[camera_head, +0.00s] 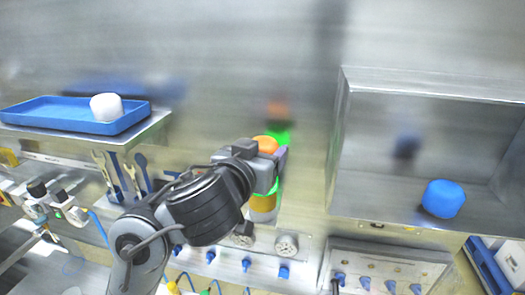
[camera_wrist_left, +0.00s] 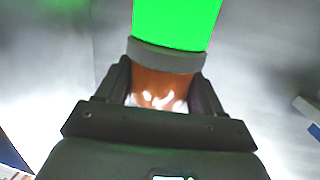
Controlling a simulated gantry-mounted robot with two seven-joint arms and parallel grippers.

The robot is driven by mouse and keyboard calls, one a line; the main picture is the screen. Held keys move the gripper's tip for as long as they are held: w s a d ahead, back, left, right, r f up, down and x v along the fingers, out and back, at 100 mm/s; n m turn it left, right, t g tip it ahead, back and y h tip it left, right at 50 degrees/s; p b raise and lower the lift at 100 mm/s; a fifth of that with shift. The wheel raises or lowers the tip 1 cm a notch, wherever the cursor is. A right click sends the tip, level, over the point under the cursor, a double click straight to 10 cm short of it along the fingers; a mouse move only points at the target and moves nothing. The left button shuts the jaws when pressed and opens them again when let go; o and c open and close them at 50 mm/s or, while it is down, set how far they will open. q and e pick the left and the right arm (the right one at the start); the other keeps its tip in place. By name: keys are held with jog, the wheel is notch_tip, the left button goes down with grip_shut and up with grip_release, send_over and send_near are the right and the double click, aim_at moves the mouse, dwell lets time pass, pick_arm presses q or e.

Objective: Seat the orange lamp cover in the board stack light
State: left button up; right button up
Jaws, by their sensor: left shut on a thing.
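The orange lamp cover (camera_head: 265,144) is between the fingers of my left gripper (camera_head: 277,160), at the top of the stack light. The stack light stands against the metal back wall, with a green section (camera_head: 275,187) and an amber section (camera_head: 263,204) below my gripper. In the left wrist view the orange cover (camera_wrist_left: 158,88) sits between the two dark fingers (camera_wrist_left: 160,92). A grey ring (camera_wrist_left: 166,55) and the bright green section (camera_wrist_left: 176,22) line up with it. The cover appears to meet the ring; I cannot tell whether it is fully seated. My right gripper is out of view.
A white cap (camera_head: 106,107) sits in a blue tray (camera_head: 60,113) on the left shelf. A blue cap (camera_head: 443,198) stands in an open metal box (camera_head: 390,192) at right. Wrenches (camera_head: 115,178) hang at left. Knobs and blue connectors (camera_head: 247,265) line the lower panel.

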pick_arm(q)
jog(key=shift+f, duration=0.25)
jog(key=o, duration=1.1)
jog(key=shift+r, duration=0.1)
jog(key=shift+s+a+r+p, duration=0.2)
jog(key=shift+s+p, duration=0.25)
jog(key=shift+p, duration=0.2)
jog(key=p+v, duration=0.9)
jog(key=shift+s+a+f, duration=0.15)
jog(key=shift+s, duration=0.2)
jog(key=shift+f, duration=0.1)
